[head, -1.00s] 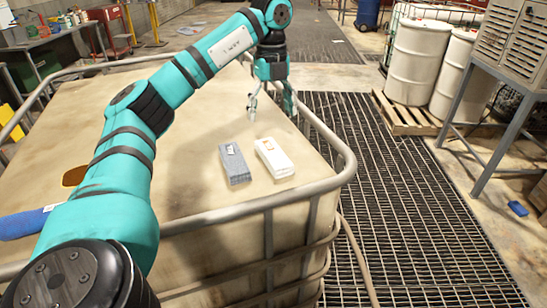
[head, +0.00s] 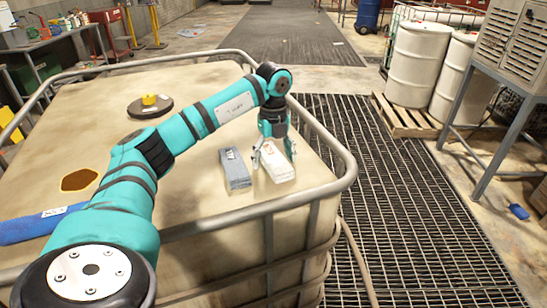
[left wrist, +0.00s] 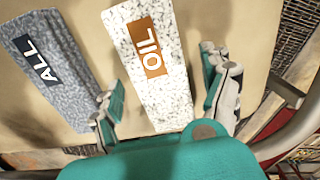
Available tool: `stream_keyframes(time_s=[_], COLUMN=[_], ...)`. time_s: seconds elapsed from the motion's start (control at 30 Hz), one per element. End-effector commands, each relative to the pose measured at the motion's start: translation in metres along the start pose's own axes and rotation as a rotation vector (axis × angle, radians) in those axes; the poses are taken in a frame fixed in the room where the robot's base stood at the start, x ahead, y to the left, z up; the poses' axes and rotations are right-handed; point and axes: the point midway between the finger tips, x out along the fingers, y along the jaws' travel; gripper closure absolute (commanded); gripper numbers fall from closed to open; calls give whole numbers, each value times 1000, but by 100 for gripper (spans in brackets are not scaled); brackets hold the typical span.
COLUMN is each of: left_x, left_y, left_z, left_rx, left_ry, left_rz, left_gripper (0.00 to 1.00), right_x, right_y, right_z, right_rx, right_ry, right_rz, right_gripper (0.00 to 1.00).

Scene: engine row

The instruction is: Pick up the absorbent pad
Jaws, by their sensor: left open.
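Two pads lie side by side on the tan tank top (head: 210,95). The white pad (head: 280,174) has an orange OIL label in the left wrist view (left wrist: 160,90). The grey pad (head: 237,177), just left of it, reads ALL in the left wrist view (left wrist: 55,75). My left gripper (head: 273,157) is open over the white pad and hides part of it in the head view. In the left wrist view its fingers stand to either side of the white pad's near part, with nothing gripped. My right gripper is not in view.
A metal rail (head: 347,170) runs around the tank top. A dark lid with a yellow cap (head: 149,100), a brown spill (head: 79,180) and a blue sock (head: 35,224) are also on the tank. White drums (head: 417,62) stand on a pallet at right.

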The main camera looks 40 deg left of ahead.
Motion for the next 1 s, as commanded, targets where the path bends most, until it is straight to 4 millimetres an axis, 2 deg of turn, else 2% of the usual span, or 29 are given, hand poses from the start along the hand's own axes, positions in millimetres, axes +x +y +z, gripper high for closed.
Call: stream_keyframes(time_s=[0.2, 0.6, 0.63, 1.0], left_x=[1, 1, 0, -4], left_y=[0, 0, 0, -1], left_z=[0, 0, 0, 0], left_rx=[0, 0, 0, 0], left_ry=[0, 0, 0, 0], left_rz=[-1, -1, -1, -3], left_gripper=[21, 73, 75, 75], right_x=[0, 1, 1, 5], right_y=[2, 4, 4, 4], right_z=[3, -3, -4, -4], right_rx=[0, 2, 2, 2], right_ry=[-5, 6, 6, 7], right_rz=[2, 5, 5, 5], right_gripper=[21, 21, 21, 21])
